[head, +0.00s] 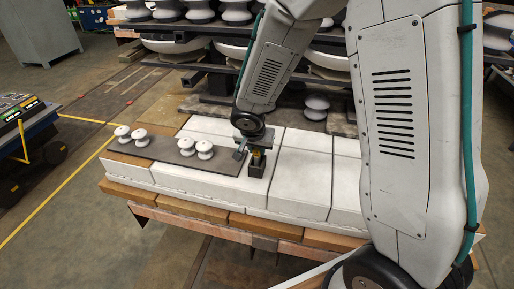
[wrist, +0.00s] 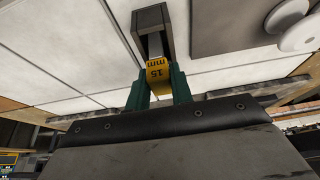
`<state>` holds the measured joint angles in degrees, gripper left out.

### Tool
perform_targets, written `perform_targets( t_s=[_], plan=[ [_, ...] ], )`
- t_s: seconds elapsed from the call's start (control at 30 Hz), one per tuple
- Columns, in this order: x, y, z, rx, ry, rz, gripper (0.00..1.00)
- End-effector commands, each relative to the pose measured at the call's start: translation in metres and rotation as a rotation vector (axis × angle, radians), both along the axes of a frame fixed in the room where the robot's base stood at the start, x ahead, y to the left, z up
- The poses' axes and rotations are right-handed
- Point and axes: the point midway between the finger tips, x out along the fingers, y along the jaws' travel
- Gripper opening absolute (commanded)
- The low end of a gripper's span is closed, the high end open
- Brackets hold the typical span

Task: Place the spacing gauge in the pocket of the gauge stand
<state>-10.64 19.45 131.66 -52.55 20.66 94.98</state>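The spacing gauge (wrist: 158,73), a yellow piece marked "15 mm", is between the green fingers of my gripper (wrist: 160,70), which are shut on it. In the head view a little of its yellow shows under my gripper (head: 257,147). The gauge stand (wrist: 150,17) is a dark grey block just beyond the gauge in the wrist view. In the head view the stand (head: 256,168) stands upright on the white surface, directly below my gripper. The gauge's far end meets the stand's opening, but I cannot tell how deep it sits inside.
A dark grey plate (head: 178,156) lies left of the stand, with several white insulators (head: 204,149) on it. A small blue-grey piece (head: 240,149) is close to the plate's right end. White panels (head: 303,170) right of the stand are clear. Insulator racks stand behind.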

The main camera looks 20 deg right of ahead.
Motion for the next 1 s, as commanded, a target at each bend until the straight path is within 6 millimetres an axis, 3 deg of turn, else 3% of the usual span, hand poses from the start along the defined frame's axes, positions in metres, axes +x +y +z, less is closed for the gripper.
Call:
perform_targets(
  t_s=[0.03,0.07,0.47,1.0],
  plan=[
    [0.0,0.0,0.0,0.0,0.0,0.0,0.35],
    [0.0,0.0,0.0,0.0,0.0,0.0,0.43],
    [-0.001,0.001,0.008,0.001,-0.003,-0.002,0.43],
    [-0.032,0.024,0.1,0.001,-0.003,0.001,0.43]
  ],
)
